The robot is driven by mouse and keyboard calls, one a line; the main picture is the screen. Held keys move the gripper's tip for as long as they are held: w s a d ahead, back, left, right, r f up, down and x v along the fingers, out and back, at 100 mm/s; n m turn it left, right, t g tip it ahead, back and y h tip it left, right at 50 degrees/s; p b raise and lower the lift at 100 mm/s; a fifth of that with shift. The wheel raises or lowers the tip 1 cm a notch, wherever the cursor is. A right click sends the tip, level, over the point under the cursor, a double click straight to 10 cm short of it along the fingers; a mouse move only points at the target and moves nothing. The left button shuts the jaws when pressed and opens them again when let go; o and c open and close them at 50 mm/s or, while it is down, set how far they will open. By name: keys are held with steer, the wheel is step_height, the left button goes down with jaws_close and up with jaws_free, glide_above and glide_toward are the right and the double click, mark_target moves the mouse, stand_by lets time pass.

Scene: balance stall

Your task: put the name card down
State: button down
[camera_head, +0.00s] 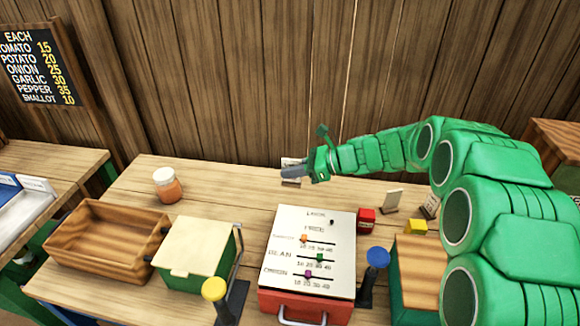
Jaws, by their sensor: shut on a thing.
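The name card, a small pale card (290,161), is at the tip of my gripper (294,172), above or at the back part of the wooden table. My gripper is shut on it. The grey fingers cross the middle of the card, so only its upper and lower edges show. I cannot tell whether the card's lower edge touches the table.
Other small cards (392,201) stand at the right, near a red box (366,219) and a yellow block (415,227). A price panel (315,245) is in front. A jar (167,185), a wooden tray (92,220) and a green box (195,262) are left. The table between jar and gripper is clear.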

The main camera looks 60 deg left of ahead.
steer(key=shift+s+d+r, duration=0.25)
steer(key=shift+d+r, duration=0.1)
steer(key=shift+d, duration=0.2)
